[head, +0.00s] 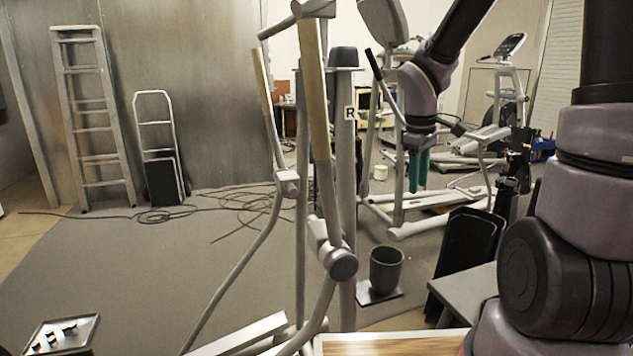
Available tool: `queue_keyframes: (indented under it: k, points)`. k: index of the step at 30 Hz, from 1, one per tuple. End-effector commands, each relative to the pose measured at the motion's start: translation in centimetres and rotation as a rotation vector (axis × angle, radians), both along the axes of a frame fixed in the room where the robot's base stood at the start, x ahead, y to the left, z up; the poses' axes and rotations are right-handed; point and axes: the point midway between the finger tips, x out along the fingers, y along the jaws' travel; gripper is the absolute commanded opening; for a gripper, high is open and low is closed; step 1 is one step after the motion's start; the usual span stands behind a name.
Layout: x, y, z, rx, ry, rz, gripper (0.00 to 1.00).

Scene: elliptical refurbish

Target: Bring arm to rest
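My arm reaches up on the right of the head view and bends down again near the top middle. My gripper (418,172) hangs from it, pointing down, with two teal fingers side by side. It is in mid-air in front of the exercise machines, and I see nothing held in it. The fingers are small here and partly overlap, so I cannot tell whether they are open or shut.
A grey elliptical frame (338,262) stands close in front. A black bin (386,268) is on the floor below my gripper. Black panels (467,248) and a grey table (468,298) are near my arm. A tray (88,330) is at lower left. Cables (165,214) lie on otherwise open floor.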

Motion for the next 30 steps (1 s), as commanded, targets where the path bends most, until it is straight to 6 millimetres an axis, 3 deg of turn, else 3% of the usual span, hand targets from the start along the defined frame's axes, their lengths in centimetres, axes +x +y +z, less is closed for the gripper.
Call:
queue_keyframes:
  k: [1, 6, 15, 21, 30]
  points:
    - [-0.9, -0.3, 2.1, 0.015, -0.050, -0.085, 0.39]
    - [-4.4, -0.9, 7.5, 0.125, -0.187, -0.382, 0.39]
    - [-11.2, -0.7, 14.4, 0.472, -0.359, -0.819, 0.39]
    - [-13.8, -0.5, 16.4, 0.643, -0.385, -0.958, 0.39]
    - [-14.3, -0.4, 16.7, 0.678, -0.385, -0.985, 0.39]
